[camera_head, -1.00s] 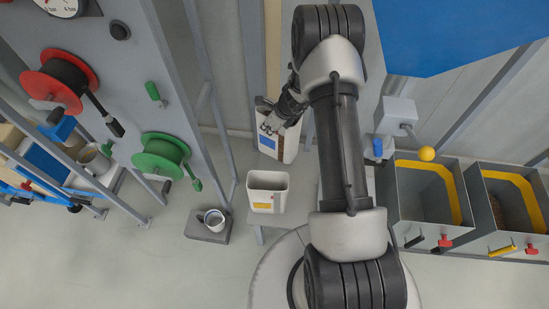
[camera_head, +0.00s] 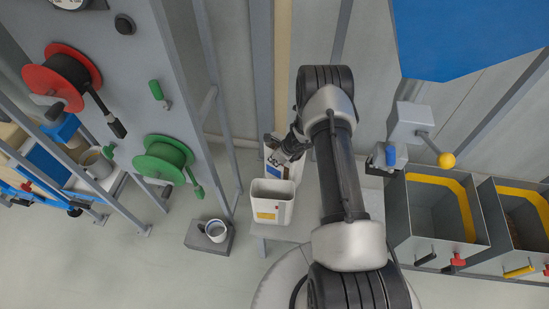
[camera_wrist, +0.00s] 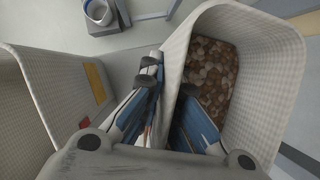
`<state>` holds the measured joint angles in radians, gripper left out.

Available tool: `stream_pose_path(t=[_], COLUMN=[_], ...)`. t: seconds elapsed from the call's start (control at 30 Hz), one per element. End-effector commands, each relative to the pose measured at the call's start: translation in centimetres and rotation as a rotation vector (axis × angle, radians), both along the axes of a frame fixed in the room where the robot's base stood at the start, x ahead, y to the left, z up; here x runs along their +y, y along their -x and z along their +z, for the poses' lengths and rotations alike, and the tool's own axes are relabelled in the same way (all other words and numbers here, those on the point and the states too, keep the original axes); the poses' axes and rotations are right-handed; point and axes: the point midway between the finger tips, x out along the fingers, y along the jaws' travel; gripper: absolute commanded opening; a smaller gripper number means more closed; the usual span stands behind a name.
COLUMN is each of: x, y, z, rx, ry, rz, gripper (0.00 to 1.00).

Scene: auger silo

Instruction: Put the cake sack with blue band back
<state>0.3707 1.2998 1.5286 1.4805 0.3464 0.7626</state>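The cake sack with blue band (camera_head: 275,171) is a pale open-topped sack. In the head view it stands upright behind the yellow-labelled sack (camera_head: 270,201), which hides its lower part. In the wrist view the cake sack (camera_wrist: 272,75) holds brown chunks. My gripper (camera_head: 276,150) is at its rim. In the wrist view my gripper (camera_wrist: 168,85) has one finger inside the sack and the other outside, with the wall between them, and appears shut on that wall. I cannot tell whether the sack's base touches the bench.
The yellow-labelled sack stands close beside the held one, on the pale bench (camera_head: 262,229). A grey block (camera_head: 196,239) with a cup stands on the floor at left. Grey bins (camera_head: 428,215) stand at right. A reel panel (camera_head: 120,100) rises at left, and a blue sheet (camera_head: 470,40) hangs at upper right.

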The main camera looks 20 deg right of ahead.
Motion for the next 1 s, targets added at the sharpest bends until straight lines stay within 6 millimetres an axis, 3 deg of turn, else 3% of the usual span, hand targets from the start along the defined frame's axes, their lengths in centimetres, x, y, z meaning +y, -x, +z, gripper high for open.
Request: stream_pose_path(t=[0.27,0.67,1.0], x=[0.0,0.0,0.0], y=[-0.2,-0.2,0.1], z=[-3.5,-3.8,-3.9], rx=[-0.003,-0.004,0.001], ry=[0.001,0.001,0.0], rz=[0.0,0.001,0.0], gripper=[0.0,0.0,0.25])
